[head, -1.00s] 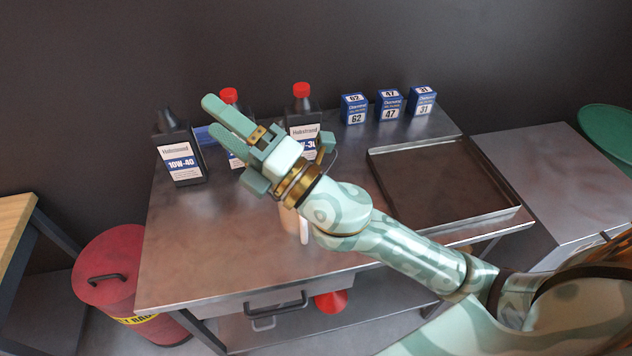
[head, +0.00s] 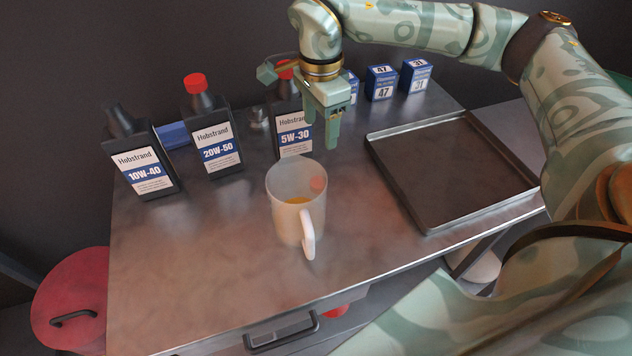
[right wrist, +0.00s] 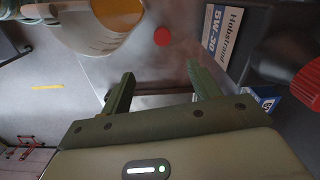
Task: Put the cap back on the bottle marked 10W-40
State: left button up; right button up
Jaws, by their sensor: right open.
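The black bottle marked 10W-40 (head: 145,172) stands upright at the left of the metal bench, with a bare dark neck (head: 118,120). A round red cap (right wrist: 163,36) lies on the bench between the measuring jug and the 5W-30 bottle in the right wrist view. In the head view it shows as a red patch (head: 318,183) through the jug's translucent wall. My right gripper (head: 321,143) points down in front of the 5W-30 bottle, open and empty, above the bench and apart from the cap. My left gripper is not in view.
The translucent jug (head: 285,215) holds some amber liquid. Red-capped bottles 20W-50 (head: 215,145) and 5W-30 (head: 293,142) stand behind it. A blue box (head: 174,135) and small blue numbered boxes (head: 381,83) stand at the back. An empty tray (head: 400,196) is right.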

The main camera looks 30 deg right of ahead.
notch_tip(320, 180, down, 11)
jog(key=b, duration=0.3)
dwell(0.4)
jog(key=f, duration=0.1)
jog(key=f+b, duration=0.1)
jog(key=f, duration=0.1)
jog(key=f+b, duration=0.1)
jog(key=f, duration=0.1)
jog(key=shift+w+f, duration=0.25)
jog(key=shift+w, duration=0.1)
jog(key=shift+r, duration=0.1)
jog(key=c, duration=1)
